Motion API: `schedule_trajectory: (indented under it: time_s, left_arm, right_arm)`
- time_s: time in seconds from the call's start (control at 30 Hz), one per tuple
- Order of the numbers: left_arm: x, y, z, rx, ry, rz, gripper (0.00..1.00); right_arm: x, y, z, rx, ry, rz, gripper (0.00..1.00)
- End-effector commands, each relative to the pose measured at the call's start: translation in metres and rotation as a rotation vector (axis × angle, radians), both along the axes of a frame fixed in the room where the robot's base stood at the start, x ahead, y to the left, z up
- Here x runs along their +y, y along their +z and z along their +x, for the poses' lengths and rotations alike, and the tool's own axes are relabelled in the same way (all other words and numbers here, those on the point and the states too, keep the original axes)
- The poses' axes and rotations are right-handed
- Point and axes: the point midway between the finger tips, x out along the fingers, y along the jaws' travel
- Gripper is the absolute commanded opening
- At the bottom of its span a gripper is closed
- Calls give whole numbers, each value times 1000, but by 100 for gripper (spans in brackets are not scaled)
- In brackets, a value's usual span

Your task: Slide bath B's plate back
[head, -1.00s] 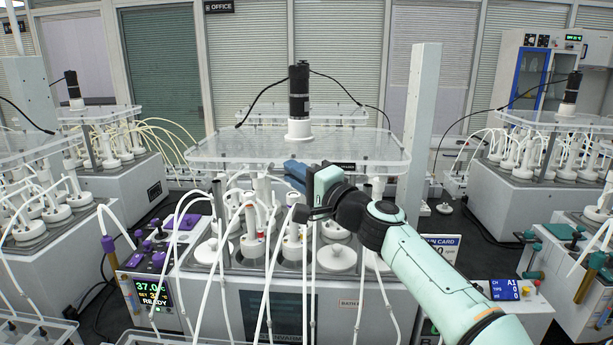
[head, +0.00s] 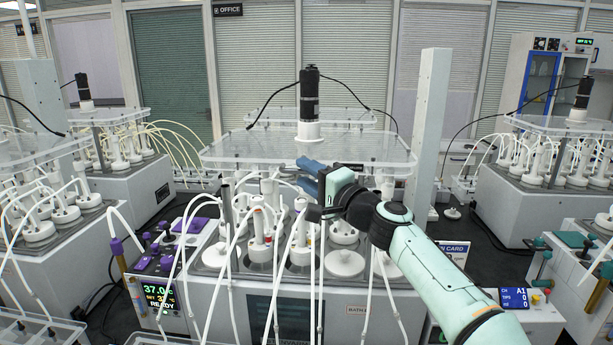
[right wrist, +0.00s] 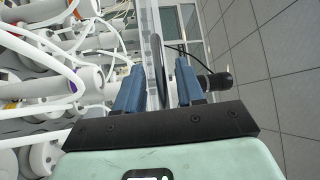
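Bath B's plate (head: 250,153) is a clear flat sheet over the middle bath, with a black motor (head: 309,95) standing on it. My right gripper (head: 304,175) is at the plate's front edge. In the right wrist view the plate (right wrist: 148,50) is seen nearly edge-on between the two blue fingers (right wrist: 160,85). The fingers stand apart, one on each face, with a visible gap on at least one side. My left gripper is not in view.
White-capped bottles (head: 345,262) and several looping tubes crowd the space under and before the plate. A tall pale post (head: 430,120) stands just right of the plate. A control box with a lit screen (head: 160,293) sits at left. Similar baths flank both sides.

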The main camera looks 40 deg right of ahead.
Motion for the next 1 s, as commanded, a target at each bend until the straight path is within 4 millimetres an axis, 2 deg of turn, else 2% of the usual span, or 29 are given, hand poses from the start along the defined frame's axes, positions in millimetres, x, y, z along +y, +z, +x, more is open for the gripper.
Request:
schedule_trajectory:
  time_s: [0.23, 0.5, 0.7, 1.0]
  left_arm:
    - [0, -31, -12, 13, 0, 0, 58]
    - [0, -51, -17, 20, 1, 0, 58]
    - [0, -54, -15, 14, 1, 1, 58]
    - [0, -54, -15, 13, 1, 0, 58]
  right_arm:
    - [-5, -10, -50, -2, -4, -2, 38]
    - [-10, -16, -104, -1, -2, -2, 38]
    - [-12, -17, -123, 0, -1, -1, 38]
    - [-12, -17, -126, 0, -1, 0, 38]
